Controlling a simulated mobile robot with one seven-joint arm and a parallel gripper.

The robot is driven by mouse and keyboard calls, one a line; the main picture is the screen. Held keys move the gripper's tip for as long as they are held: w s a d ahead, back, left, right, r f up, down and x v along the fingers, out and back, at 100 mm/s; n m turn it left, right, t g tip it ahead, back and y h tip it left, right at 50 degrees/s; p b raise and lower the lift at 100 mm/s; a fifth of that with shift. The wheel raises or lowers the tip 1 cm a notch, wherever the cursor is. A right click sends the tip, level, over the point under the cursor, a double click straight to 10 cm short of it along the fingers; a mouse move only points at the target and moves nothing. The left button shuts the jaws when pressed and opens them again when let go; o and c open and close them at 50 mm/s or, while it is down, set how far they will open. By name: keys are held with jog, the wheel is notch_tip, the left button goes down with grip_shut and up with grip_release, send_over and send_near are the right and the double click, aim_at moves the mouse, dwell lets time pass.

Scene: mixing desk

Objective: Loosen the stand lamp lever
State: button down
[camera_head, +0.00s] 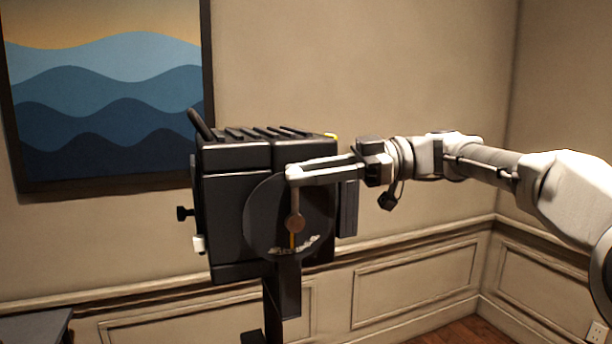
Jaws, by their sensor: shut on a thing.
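The stand lamp (233,225) is a black box-shaped head with ribs along its top, on a black post (287,298). A round dark disc (262,225) with pale scale marks is on its near side. A lever (294,205) stands about upright on this disc, with a brown round hub at its lower end. My gripper (294,174) reaches in from the right and is shut on the lever's upper end.
A dark knob (184,213) and a small white part (199,244) stick out from the lamp's left side. A dark surface (35,326) shows at the lower left. A framed wave picture (105,95) hangs on the wall behind. There is free room left of the lamp.

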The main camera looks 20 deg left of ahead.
jog(key=c, duration=0.6)
grip_release()
jog(key=p+v, duration=0.1)
jog(key=v, duration=1.6)
jog(key=shift+w+d+p, duration=0.15)
jog(key=shift+d+p, duration=0.05)
jog(key=shift+p, duration=0.2)
